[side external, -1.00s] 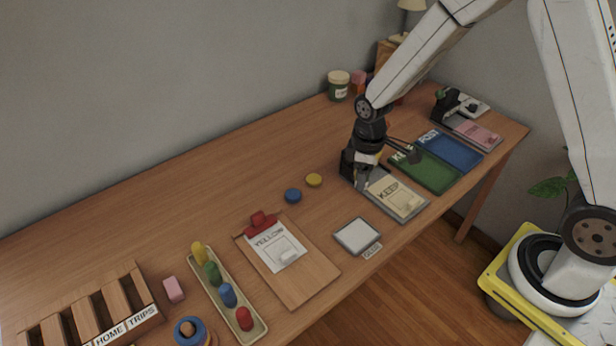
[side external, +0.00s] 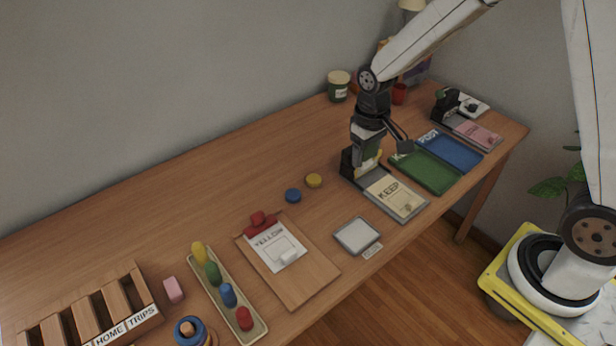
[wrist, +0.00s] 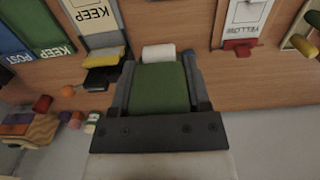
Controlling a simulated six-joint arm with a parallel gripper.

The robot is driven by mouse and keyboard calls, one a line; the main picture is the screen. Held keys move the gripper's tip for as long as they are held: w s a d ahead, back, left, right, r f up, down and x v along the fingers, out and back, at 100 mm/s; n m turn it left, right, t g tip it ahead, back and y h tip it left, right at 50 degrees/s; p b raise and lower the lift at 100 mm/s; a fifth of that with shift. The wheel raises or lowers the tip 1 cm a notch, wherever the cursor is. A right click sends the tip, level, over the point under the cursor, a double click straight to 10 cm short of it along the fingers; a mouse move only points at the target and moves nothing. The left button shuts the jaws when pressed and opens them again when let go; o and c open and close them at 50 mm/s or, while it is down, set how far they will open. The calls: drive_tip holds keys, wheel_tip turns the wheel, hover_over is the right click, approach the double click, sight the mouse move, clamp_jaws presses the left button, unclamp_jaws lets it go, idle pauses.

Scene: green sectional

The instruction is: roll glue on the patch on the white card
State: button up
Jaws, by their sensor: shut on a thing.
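The white card (side external: 275,247) marked YELLOW lies under the red clip of a clipboard (side external: 308,274), with a small pale patch (side external: 289,257) near its lower edge. The card is partly cut off in the wrist view (wrist: 247,12). The square glue pad (side external: 357,235) sits by the front edge, right of the clipboard. My gripper (side external: 366,155) is beside the KEEP holder, away from pad and card. In the wrist view, my gripper (wrist: 158,85) is shut on a green-handled roller (wrist: 160,88) with a white roll (wrist: 158,52) at its end.
The KEEP card (side external: 396,195) lies in its holder, with a black part (side external: 349,163) close to my gripper. Green (side external: 425,172) and blue (side external: 450,150) trays are to the right. A peg tray (side external: 228,294) stands left.

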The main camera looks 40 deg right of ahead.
drive_tip(key=w+a+f, duration=0.3)
drive_tip(key=a+f, duration=0.3)
drive_tip(key=a, duration=0.6)
drive_tip(key=w+a+f, duration=0.2)
drive_tip(key=a+f, duration=0.4)
drive_tip(key=a, duration=0.6)
drive_tip(key=shift+w, duration=0.4)
